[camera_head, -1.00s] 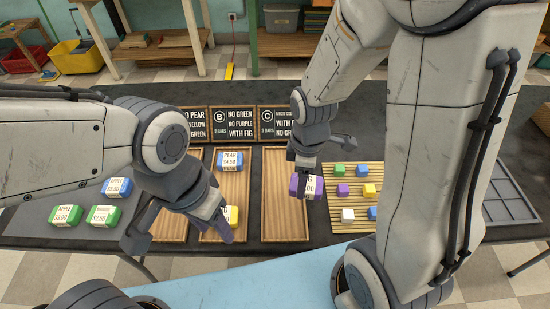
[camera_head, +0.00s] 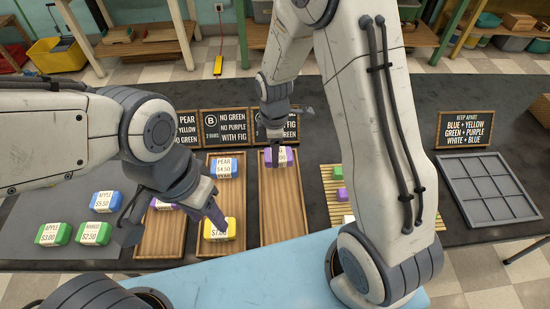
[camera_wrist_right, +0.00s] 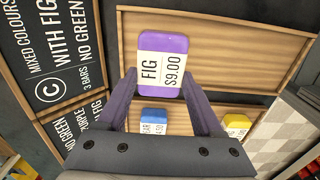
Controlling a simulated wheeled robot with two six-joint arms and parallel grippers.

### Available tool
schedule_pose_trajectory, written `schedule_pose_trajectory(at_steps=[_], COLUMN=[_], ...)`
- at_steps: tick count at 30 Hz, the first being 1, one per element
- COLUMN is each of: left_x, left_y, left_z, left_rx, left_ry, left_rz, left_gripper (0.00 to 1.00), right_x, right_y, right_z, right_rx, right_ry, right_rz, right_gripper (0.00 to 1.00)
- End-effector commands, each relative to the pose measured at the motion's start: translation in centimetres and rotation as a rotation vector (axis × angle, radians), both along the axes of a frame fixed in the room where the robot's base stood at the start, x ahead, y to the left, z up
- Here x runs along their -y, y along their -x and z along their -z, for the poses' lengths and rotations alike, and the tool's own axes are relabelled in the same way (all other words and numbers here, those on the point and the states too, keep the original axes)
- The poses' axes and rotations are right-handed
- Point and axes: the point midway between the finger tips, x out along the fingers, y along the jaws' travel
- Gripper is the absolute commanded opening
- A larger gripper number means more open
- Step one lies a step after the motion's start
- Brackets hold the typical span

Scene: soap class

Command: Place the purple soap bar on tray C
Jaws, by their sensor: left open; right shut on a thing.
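The purple soap bar (camera_head: 287,156), labelled FIG $9.00, is at the far end of tray C (camera_head: 283,212). My right gripper (camera_head: 275,148) is shut on it. The right wrist view shows the bar (camera_wrist_right: 163,60) between the two fingertips (camera_wrist_right: 160,85), over tray C (camera_wrist_right: 240,62). I cannot tell whether the bar touches the tray. The sign for C (camera_wrist_right: 55,85) stands behind the tray. My left gripper (camera_head: 174,222) is open and empty, over the trays to the left of tray C.
Tray B (camera_head: 219,190) holds a blue bar (camera_head: 224,167) and a yellow bar (camera_head: 220,229). A purple bar in the left tray is partly hidden. Blue and green bars lie farther left. A slatted mat with small cubes and a grey divided tray (camera_head: 488,190) are right.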

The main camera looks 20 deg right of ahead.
Motion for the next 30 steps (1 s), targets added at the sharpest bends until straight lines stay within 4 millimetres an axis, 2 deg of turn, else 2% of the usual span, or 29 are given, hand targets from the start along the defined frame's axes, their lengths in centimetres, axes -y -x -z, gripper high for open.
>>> schedule_pose_trajectory(at_steps=[10, 23, 24, 25, 26, 30], left_x=[0.0, 0.0, 0.0, 0.0, 0.0, 0.0], left_y=[0.0, 0.0, 0.0, 0.0, 0.0, 0.0], left_z=[-0.1, 0.2, 0.1, 0.1, 0.1, 0.1], left_rx=[0.000, 0.000, 0.000, 0.000, 0.000, 0.000], left_ry=[0.000, 0.000, 0.000, 0.000, 0.000, 0.000], left_rz=[0.000, 0.000, 0.000, 0.000, 0.000, 0.000], left_gripper=[0.50, 0.50, 0.50, 0.50, 0.50, 0.50], right_x=[0.0, 0.1, 0.0, 0.0, 0.0, 0.0], right_y=[-0.2, -0.2, -0.2, -0.2, -0.2, -0.2], right_z=[3.9, 4.6, 4.5, 4.5, 4.5, 4.5], right_rx=[-0.003, 0.001, 0.001, 0.001, 0.001, 0.001], right_ry=[0.000, 0.000, 0.000, 0.000, 0.000, 0.000], right_rz=[0.001, 0.002, 0.002, 0.002, 0.002, 0.002], right_gripper=[0.06, 0.06, 0.83, 0.95, 0.98, 0.98])
